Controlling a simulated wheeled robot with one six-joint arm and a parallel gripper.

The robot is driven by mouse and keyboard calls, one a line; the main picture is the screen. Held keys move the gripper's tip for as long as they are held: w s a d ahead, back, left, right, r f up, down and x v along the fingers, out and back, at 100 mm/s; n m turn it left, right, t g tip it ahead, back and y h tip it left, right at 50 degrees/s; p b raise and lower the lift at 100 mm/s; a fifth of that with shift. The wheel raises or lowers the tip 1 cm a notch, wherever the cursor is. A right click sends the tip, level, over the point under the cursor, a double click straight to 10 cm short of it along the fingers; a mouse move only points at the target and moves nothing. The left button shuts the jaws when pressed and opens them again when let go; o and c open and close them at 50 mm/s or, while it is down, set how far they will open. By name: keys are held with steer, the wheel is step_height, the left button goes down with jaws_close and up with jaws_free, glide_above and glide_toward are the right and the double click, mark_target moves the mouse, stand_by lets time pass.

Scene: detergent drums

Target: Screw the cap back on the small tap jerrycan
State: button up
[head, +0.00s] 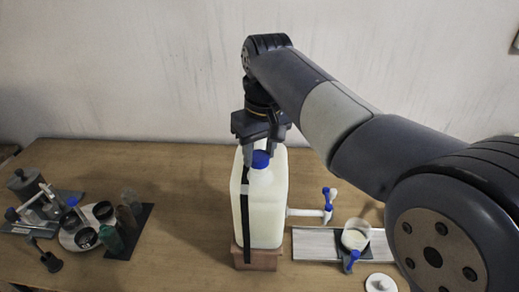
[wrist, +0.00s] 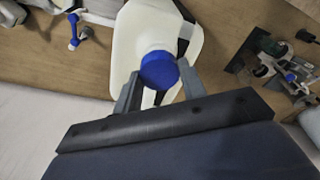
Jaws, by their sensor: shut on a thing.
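The small tap jerrycan (head: 266,210) is a white, translucent can standing upright on a wooden block (head: 256,257), with a dark strap down its left side. Its tap (head: 328,205), white with blue parts, sticks out to the right. The blue cap (head: 261,159) is at the can's neck on top. My gripper (head: 262,147) points down over the neck and is shut on the cap. In the wrist view the cap (wrist: 158,70) sits between the two fingers, over the white can (wrist: 150,30). Whether the cap is threaded on cannot be told.
Right of the can, a cup (head: 355,236) with a blue-handled piece stands on a dark pad over a pale board (head: 310,243). A white round lid (head: 381,283) lies in front. Several jars, bottles and a grey canister (head: 24,184) crowd the left. Table between is clear.

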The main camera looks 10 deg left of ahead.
steer(key=shift+f, duration=0.7)
stand_by(1.2)
steer(key=shift+m, duration=0.7)
steer(key=m, duration=0.4)
steer(key=shift+h, duration=0.3)
steer(key=shift+f+m, duration=0.1)
steer(key=shift+m, duration=0.3)
steer(key=m, duration=0.5)
steer(key=shift+a+h, duration=0.1)
steer(key=shift+h, duration=0.3)
steer(key=m, duration=0.6)
